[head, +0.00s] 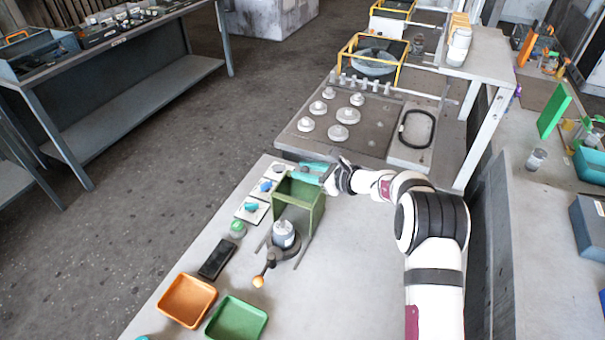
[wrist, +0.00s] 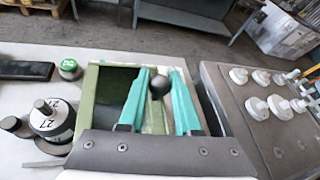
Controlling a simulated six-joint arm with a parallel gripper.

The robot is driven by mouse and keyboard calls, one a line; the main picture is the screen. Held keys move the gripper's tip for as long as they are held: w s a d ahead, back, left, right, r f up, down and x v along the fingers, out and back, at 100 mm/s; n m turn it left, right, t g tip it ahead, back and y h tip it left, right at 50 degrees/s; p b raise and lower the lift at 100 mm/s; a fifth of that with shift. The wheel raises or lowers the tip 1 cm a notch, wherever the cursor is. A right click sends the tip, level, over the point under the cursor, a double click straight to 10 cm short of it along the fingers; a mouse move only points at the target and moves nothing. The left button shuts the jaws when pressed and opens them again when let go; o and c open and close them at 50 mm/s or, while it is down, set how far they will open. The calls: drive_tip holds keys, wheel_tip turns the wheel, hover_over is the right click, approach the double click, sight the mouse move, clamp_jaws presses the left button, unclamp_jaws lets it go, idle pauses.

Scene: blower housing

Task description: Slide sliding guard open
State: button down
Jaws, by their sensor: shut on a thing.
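The sliding guard is part of a green box-like housing (head: 300,196) on the grey bench, behind a grey round fixture. In the wrist view the green frame (wrist: 90,98) surrounds a dark gap on the left, with a lighter green panel (wrist: 157,122) beside it. A black ball knob (wrist: 159,85) stands over that panel. My gripper (head: 308,172) reaches the far side of the housing from the right. Its two teal fingers in the wrist view (wrist: 160,78) are on either side of the knob, shut on it. The knob is hidden in the head view.
The fixture (head: 283,236) has an orange-tipped lever (head: 258,281) and sits close in front. Orange (head: 187,300) and green (head: 237,320) trays, a black slab (head: 217,259) and small labelled cards lie leftward. A dark plate with several white knobs (head: 338,132) lies beyond. Bench at front right is clear.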

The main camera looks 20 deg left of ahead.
drive_tip(key=c, duration=0.6)
unclamp_jaws()
drive_tip(key=v, duration=1.5)
drive_tip(key=shift+d+r, duration=0.15)
drive_tip(key=shift+d, duration=0.25)
drive_tip(key=s+d+r+n+g+h, duration=0.2)
drive_tip(key=s+r+n, duration=0.15)
drive_tip(key=s, duration=0.55)
drive_tip(key=s+d+r+n+g+h, duration=0.2)
drive_tip(key=s+r+n, duration=0.15)
drive_tip(key=s, duration=0.55)
drive_tip(key=s+d+f+n+h, duration=0.1)
drive_tip(key=s+d+n+h, duration=0.1)
drive_tip(key=s+d, duration=0.2)
drive_tip(key=s+d+f+n+h, duration=0.1)
drive_tip(key=s+d, duration=0.3)
drive_tip(key=s, duration=0.4)
drive_tip(key=s+d+f+n+h, duration=0.1)
drive_tip(key=s+d+n+h, duration=0.2)
drive_tip(key=s+d+h, duration=0.1)
drive_tip(key=shift+s+d+f, duration=0.1)
drive_tip(key=shift+s+d, duration=0.15)
drive_tip(key=shift+s, duration=0.4)
drive_tip(key=shift+s+d+f, duration=0.1)
drive_tip(key=shift+s+d, duration=0.15)
drive_tip(key=shift+s, duration=0.4)
